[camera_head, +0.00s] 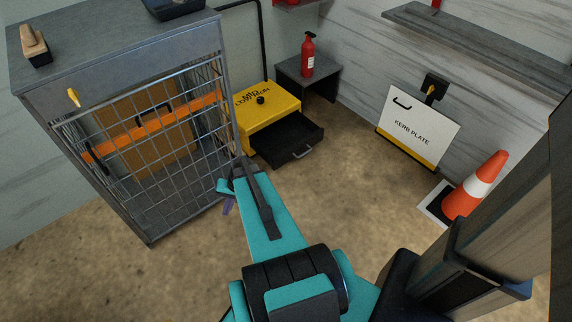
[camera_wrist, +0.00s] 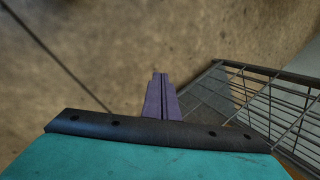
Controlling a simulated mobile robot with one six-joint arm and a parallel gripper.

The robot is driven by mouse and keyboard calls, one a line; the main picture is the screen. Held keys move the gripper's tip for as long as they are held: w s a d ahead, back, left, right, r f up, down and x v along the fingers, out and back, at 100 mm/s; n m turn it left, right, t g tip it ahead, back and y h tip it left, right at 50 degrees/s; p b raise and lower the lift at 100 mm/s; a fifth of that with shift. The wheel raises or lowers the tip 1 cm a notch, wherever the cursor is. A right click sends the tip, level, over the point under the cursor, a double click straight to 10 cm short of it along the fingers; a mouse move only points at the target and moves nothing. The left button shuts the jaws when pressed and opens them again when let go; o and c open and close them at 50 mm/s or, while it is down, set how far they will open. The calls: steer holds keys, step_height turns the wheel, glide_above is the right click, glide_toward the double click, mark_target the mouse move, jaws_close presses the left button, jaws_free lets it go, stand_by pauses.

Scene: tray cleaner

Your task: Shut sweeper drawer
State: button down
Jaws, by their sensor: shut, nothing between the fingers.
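The sweeper is a low yellow unit (camera_head: 262,108) against the back wall, with dark lettering and a black knob on top. Its black drawer (camera_head: 290,140) sticks out of the front, open, with a pale handle (camera_head: 302,152) on its face. The inside looks dark and its contents cannot be told. My gripper (camera_head: 229,206) is in front of and to the left of the drawer, apart from it, and partly hidden by my teal arm. In the wrist view its purple fingers (camera_wrist: 158,95) are together with nothing between them. The drawer is out of the wrist view.
A grey wire cage (camera_head: 150,130) holding a box with an orange strap stands close left of my gripper; its mesh (camera_wrist: 265,95) shows in the wrist view. A kerb plate board (camera_head: 415,125) and a traffic cone (camera_head: 478,185) stand right. The floor before the drawer is clear.

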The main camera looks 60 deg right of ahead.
steer(key=d+f+m+t+h+b, duration=0.1)
steer(key=d+f+m+t+b, duration=0.15)
steer(key=d+b, duration=0.65)
steer(key=s+d+m+t+h+b, duration=0.1)
steer(key=s+d+m+h+b, duration=0.1)
steer(key=d, duration=0.8)
steer(key=s+d+f+m+t+h+b, duration=0.1)
steer(key=s+d+b, duration=0.4)
steer(key=d, duration=0.6)
steer(key=s+d+m+t+h+b, duration=0.1)
steer(key=s+d+m+h+b, duration=0.1)
steer(key=d, duration=0.9)
steer(key=s+m+b, duration=0.1)
steer(key=s+m, duration=0.1)
steer(key=shift+f+m+t+h+b, duration=0.35)
steer(key=shift+h, duration=0.05)
steer(key=shift+w+f, duration=0.1)
steer(key=shift+w, duration=0.05)
steer(key=b, duration=0.5)
glide_toward(283, 156)
step_height(283, 156, down, 4)
steer(key=w, duration=0.2)
steer(key=shift+w+d+b, duration=0.35)
steer(key=shift+w+d, duration=0.3)
steer(key=shift+w, duration=0.4)
